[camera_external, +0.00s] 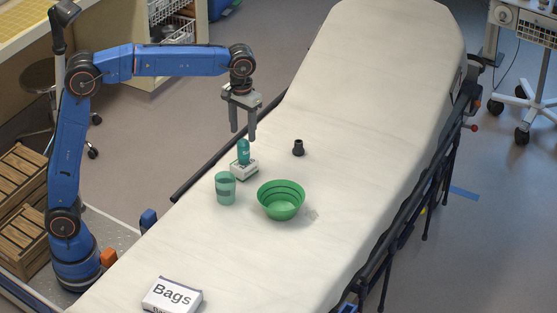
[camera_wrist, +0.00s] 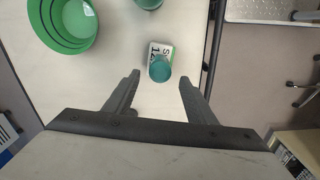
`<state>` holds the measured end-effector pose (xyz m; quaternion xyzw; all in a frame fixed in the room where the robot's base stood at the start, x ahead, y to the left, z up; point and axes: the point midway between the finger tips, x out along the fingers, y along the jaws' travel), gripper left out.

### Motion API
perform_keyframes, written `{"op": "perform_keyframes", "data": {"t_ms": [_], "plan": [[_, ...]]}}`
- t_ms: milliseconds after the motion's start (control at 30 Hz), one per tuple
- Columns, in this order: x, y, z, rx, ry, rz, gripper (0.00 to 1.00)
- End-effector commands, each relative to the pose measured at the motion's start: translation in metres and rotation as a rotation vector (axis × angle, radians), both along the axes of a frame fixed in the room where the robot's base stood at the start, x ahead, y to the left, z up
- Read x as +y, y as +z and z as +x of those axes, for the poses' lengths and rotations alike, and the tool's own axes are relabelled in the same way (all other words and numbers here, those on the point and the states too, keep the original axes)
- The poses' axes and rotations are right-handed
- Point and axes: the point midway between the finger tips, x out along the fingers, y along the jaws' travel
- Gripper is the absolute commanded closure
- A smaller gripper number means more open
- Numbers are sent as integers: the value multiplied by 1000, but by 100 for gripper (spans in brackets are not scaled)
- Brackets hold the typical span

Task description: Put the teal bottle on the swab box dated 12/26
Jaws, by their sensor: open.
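The teal bottle (camera_external: 243,150) stands upright on a small white and green box (camera_external: 246,171) on the stretcher. In the wrist view the teal bottle (camera_wrist: 160,69) shows from above, covering part of the box (camera_wrist: 153,47). The box's print is partly hidden, and I cannot read a full date on it. My gripper (camera_external: 242,133) is above the bottle, pointing down, open and empty. In the wrist view my gripper's fingers (camera_wrist: 158,80) are spread wide, with the bottle just ahead of the gap between them, apart from both.
A green bowl (camera_external: 281,201), a green cup (camera_external: 225,188) and a small black object (camera_external: 298,148) stand close to the box. A white box marked Bags (camera_external: 172,296) lies at the near end. The far part of the stretcher (camera_external: 390,60) is clear.

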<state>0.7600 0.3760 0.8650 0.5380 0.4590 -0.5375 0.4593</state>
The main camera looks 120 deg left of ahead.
Motion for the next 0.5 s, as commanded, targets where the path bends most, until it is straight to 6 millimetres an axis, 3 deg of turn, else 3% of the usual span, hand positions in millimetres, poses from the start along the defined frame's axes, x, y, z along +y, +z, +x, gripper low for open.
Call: {"op": "perform_keyframes", "data": {"t_ms": [200, 500], "plan": [[0, 33, 0, 0, 0, 0, 49], [0, 46, 0, 1, 0, -1, 49]]}}
